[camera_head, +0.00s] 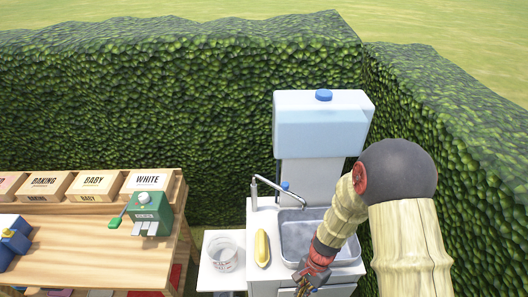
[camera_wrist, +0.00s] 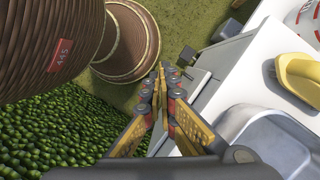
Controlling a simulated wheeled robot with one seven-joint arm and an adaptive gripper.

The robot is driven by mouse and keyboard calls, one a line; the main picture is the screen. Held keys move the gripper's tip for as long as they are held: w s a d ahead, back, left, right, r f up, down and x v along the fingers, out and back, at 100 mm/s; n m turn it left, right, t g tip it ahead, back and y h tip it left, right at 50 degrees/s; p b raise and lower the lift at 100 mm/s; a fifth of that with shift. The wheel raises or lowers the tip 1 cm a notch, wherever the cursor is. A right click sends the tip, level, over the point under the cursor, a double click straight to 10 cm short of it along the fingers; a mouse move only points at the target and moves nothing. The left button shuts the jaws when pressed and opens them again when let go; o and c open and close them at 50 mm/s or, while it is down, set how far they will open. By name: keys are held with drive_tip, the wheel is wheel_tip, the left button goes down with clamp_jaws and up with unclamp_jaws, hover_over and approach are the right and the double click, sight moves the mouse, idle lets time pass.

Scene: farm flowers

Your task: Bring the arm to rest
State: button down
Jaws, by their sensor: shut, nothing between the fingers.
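My gripper (camera_head: 304,284) hangs at the front of the sink unit in the head view, below my bent arm. In the wrist view its two yellow and dark fingers (camera_wrist: 163,88) come together at the tips, shut with nothing between them. The fingers point past the sink unit's front edge toward the grass. The metal sink basin (camera_head: 300,236) lies beside and partly behind my forearm. It also shows in the wrist view (camera_wrist: 265,140), to the right of the fingers.
A tap (camera_head: 275,191) and a blue-capped water tank (camera_head: 322,115) stand behind the basin. A yellow object (camera_head: 262,248) and a clear container (camera_head: 222,254) sit left of it. A wooden table (camera_head: 80,240) bears labelled boxes and a green device (camera_head: 147,214). Hedges (camera_head: 150,90) enclose the back and right.

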drive_tip(key=s+d+r+n+t+b, duration=0.1)
drive_tip(key=s+d+r+n+t, duration=0.1)
drive_tip(key=r, duration=1)
drive_tip(key=s+d+r+n+t+h+b, duration=0.1)
drive_tip(key=r+n, duration=0.4)
drive_tip(key=r, duration=0.7)
drive_tip(key=s+d+r+n+t+h+b, duration=0.1)
drive_tip(key=r+t, duration=0.4)
drive_tip(key=r, duration=0.8)
drive_tip(key=s+d+n+b, duration=0.1)
drive_tip(key=s+d+n, duration=0.1)
drive_tip(key=shift+s+n+b, duration=0.15)
drive_tip(key=shift+n+b, duration=0.15)
drive_tip(key=shift+n, duration=0.1)
